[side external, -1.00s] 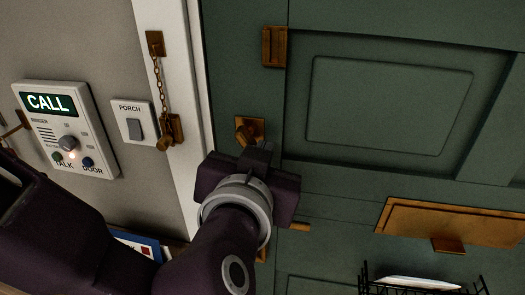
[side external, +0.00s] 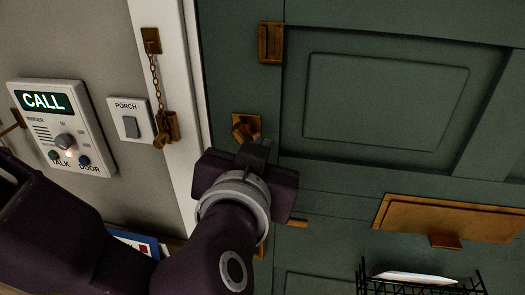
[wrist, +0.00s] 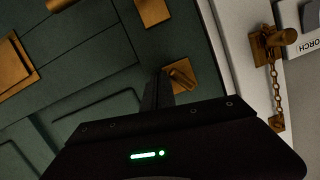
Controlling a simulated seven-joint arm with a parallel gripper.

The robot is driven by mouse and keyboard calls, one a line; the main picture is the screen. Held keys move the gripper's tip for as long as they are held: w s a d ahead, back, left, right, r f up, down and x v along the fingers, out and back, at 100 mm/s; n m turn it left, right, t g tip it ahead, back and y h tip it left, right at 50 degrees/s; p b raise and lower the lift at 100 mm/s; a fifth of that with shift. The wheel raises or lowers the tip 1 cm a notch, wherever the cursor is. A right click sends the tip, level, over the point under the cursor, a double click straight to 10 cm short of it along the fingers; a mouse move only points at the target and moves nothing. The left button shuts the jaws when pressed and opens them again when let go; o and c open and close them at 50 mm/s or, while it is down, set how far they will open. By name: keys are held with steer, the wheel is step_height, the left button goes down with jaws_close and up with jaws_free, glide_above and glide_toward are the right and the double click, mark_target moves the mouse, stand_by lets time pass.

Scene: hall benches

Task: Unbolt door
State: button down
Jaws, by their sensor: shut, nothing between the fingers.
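The green panelled door (side external: 385,105) fills the right of the side view and looks closed against the white frame (side external: 180,95). A brass bolt turn on a square plate (side external: 246,127) sits near the door's left edge. It also shows in the wrist view (wrist: 181,74), just right of my fingers. My gripper (side external: 258,152) is shut and empty, with its fingertips just below the turn in the side view. In the wrist view my gripper (wrist: 157,84) appears beside the turn; I cannot tell whether they touch. Another brass fitting under my wrist is mostly hidden.
A brass chain (side external: 156,85) hangs on the frame, off the door's slotted plate (side external: 270,43). Left are a PORCH switch (side external: 130,121) and a CALL panel (side external: 62,135). A brass letter plate (side external: 450,218) and a wire basket (side external: 420,278) are lower right.

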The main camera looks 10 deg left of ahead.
mark_target(240, 142)
steer(key=d+r, duration=0.1)
steer(key=d, duration=0.1)
steer(key=d+r, duration=0.1)
steer(key=shift+d+r, duration=0.1)
steer(key=shift+d, duration=0.25)
steer(key=d+f+v, duration=0.1)
steer(key=v, duration=0.8)
steer(key=shift+s, duration=0.2)
steer(key=c, duration=1.8)
jaws_free()
steer(key=shift+s+f, duration=0.15)
steer(key=o, duration=0.4)
steer(key=w+a+n+t, duration=0.1)
steer(key=a+n, duration=0.1)
steer(key=a+f+n+t, duration=0.1)
steer(key=a+n, duration=0.2)
steer(key=w+a+f+n, duration=0.1)
steer(key=a+n, duration=0.1)
steer(key=a, duration=0.1)
steer(key=shift+w+f+n+t+h, duration=0.2)
steer(key=shift+w+n+t+h, duration=0.1)
steer(key=shift+t+h, duration=0.1)
steer(key=shift+c, duration=0.2)
steer(key=w, duration=0.6)
steer(key=shift+w+a, duration=0.15)
steer(key=shift+w, duration=0.4)
jaws_close()
